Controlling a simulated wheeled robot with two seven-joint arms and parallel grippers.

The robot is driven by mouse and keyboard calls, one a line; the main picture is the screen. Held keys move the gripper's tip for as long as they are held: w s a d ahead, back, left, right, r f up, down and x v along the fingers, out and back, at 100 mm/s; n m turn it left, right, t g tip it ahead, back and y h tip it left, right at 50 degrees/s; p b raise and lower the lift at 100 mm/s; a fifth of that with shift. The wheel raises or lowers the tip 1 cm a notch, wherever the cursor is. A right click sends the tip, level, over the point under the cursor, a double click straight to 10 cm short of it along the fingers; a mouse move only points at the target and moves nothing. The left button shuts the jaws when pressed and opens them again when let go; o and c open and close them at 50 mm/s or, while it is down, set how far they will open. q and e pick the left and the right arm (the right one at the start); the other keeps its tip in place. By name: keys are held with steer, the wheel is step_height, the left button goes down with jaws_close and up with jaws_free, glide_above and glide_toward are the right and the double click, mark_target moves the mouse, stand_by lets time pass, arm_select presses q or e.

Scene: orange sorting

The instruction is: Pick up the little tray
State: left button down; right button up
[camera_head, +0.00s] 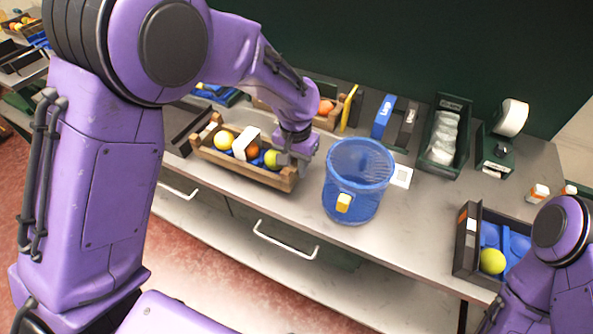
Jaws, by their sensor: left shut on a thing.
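The little tray (232,170) looks to be the wooden one on the counter, left of the blue basket. It holds yellow balls (222,140), an orange ball (252,151), a white box (245,141) and something blue. My left gripper (289,163) reaches down at the tray's right end, by its end wall, and is shut on it. The fingertips are partly hidden, and I cannot tell whether the tray is lifted off the counter. My right arm shows at the lower right, but its gripper fingers are not visible.
A blue see-through basket (357,180) stands just right of the tray. A dark box (466,240) with a yellow-green ball (492,261) is at the right. A dark green bin (444,137) and a tape dispenser (503,135) stand at the back.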

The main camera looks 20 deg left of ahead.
arm_select(q)
steer(key=s+r, duration=0.2)
steer(key=r, duration=0.1)
steer(key=s+r, duration=0.1)
steer(key=shift+s+a+r+b, duration=0.15)
steer(key=shift+s+a+b, duration=0.05)
steer(key=shift+a+b, duration=0.15)
steer(key=s+a+r+p, duration=0.2)
steer(key=s+r+p, duration=0.2)
steer(key=s, duration=0.5)
steer(key=shift+s+r+p, duration=0.3)
steer(key=shift+r+p, duration=0.1)
steer(key=shift+p, duration=0.75)
steer(key=shift+d+f, duration=0.1)
